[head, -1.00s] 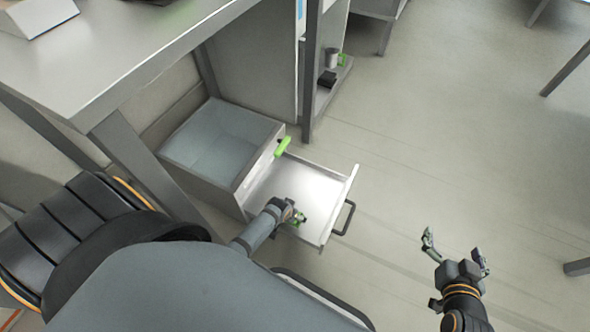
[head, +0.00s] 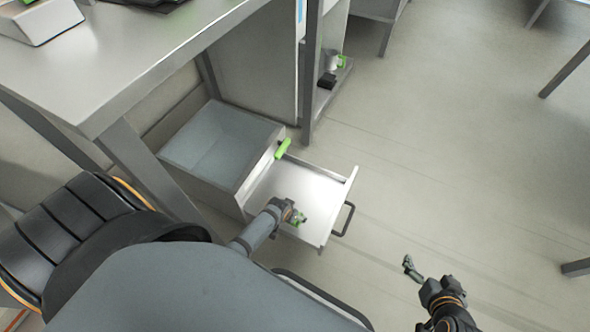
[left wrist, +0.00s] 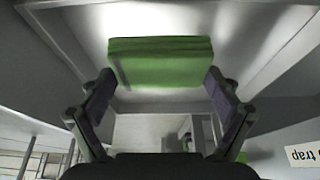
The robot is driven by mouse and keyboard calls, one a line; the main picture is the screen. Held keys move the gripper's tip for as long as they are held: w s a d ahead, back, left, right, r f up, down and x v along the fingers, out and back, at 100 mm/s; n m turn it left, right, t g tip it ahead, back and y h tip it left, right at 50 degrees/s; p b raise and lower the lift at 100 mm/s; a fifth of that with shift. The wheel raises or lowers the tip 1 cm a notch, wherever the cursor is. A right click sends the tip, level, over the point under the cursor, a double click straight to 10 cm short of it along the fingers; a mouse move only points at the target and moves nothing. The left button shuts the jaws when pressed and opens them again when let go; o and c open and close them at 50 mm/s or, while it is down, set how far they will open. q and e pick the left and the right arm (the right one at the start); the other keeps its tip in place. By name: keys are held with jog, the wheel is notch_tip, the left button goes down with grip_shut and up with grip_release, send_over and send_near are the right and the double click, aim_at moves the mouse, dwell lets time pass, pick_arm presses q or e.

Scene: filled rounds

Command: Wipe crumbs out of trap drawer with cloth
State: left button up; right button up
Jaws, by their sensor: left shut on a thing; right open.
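The trap drawer (head: 275,188) is a shallow white tray, pulled out, with a dark bar handle (head: 344,218) on its front. My left gripper (head: 297,217) is over the front part of the tray, shut on a folded green cloth (head: 301,219). The left wrist view shows the cloth (left wrist: 160,62) between both fingers against the white tray. I cannot tell whether it presses on the tray floor. I can make out no crumbs in either view. My right gripper (head: 420,272) is open and empty over the floor, right of the drawer; one finger is mostly hidden.
A metal table (head: 100,85) overhangs at the left. A shelf (head: 325,98) with small items is beyond. The left wrist view shows a "trap" label (left wrist: 305,157).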

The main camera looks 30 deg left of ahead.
jog(key=s+f+g+p, duration=0.1)
jog(key=s+f+g, duration=0.3)
jog(key=s, duration=0.4)
jog(key=shift+a+f, duration=0.25)
jog(key=shift+f, duration=0.3)
dwell(0.3)
